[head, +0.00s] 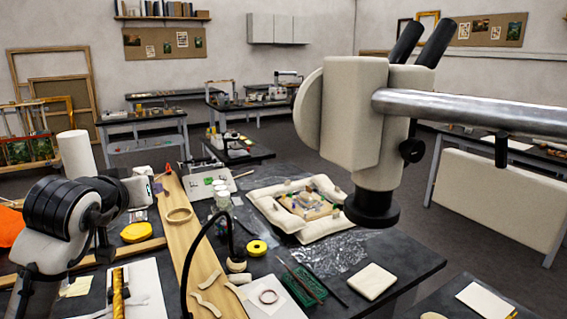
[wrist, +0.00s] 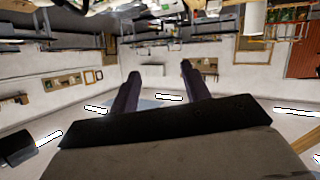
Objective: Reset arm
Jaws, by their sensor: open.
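My gripper (wrist: 160,68) shows in the wrist view with its two dark fingers spread apart and nothing between them. The wrist view is upside down, with ceiling lights low in the picture and benches along the top. In the head view my arm (head: 62,212) is folded at the left edge, above the near bench's left side. The gripper's fingers cannot be made out clearly there.
A microscope (head: 352,115) on a metal boom hangs over the near bench (head: 400,255) at right. A cushioned frame (head: 270,212), a wooden board (head: 178,215), a yellow tape roll (head: 257,248) and a black curved lamp neck (head: 200,235) crowd the bench. Open floor (head: 350,175) lies behind.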

